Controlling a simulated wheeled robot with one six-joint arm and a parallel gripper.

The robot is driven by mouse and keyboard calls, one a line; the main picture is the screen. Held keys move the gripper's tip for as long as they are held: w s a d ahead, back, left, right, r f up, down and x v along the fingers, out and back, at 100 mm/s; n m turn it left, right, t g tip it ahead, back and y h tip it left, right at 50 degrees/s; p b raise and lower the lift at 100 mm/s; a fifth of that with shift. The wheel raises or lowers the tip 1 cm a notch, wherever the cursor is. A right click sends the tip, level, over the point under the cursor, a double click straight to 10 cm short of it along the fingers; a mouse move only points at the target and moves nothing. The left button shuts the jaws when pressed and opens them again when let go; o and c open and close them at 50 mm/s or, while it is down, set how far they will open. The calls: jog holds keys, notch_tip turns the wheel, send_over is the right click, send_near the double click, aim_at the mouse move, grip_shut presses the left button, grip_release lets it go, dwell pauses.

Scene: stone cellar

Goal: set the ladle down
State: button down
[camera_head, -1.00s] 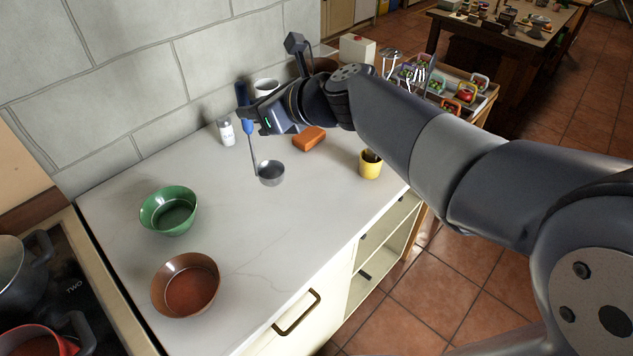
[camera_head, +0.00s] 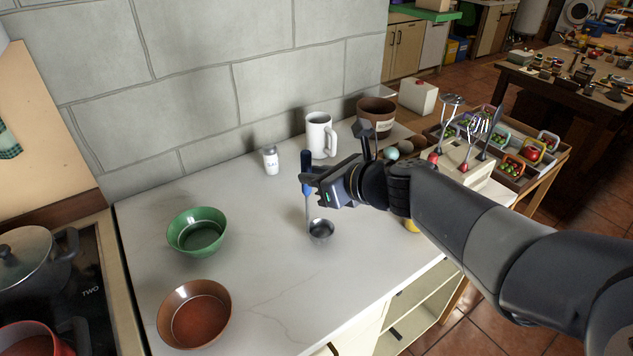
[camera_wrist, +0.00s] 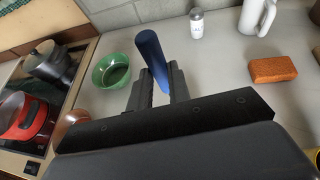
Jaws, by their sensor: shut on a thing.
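The ladle has a blue handle, a thin grey shaft and a round metal bowl (camera_head: 321,231). My gripper (camera_head: 309,184) is shut on its blue handle, which also shows between the fingers in the wrist view (camera_wrist: 151,52). The ladle hangs roughly upright with its bowl low over the white countertop (camera_head: 262,250). I cannot tell whether the bowl touches the counter. In the wrist view the shaft and bowl are hidden.
A green bowl (camera_head: 197,231) and a brown bowl (camera_head: 194,314) stand left of the ladle. A salt shaker (camera_head: 271,160) and white mug (camera_head: 320,135) stand behind it. An orange block (camera_wrist: 272,69) lies to the right in the wrist view. Counter between bowls and ladle is clear.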

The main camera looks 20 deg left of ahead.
jog(key=shift+f, duration=0.25)
jog(key=shift+f, duration=0.15)
jog(key=c, duration=1.3)
grip_release()
jog(key=p+v, duration=0.1)
jog(key=v, duration=1.1)
jog(key=shift+r, duration=0.25)
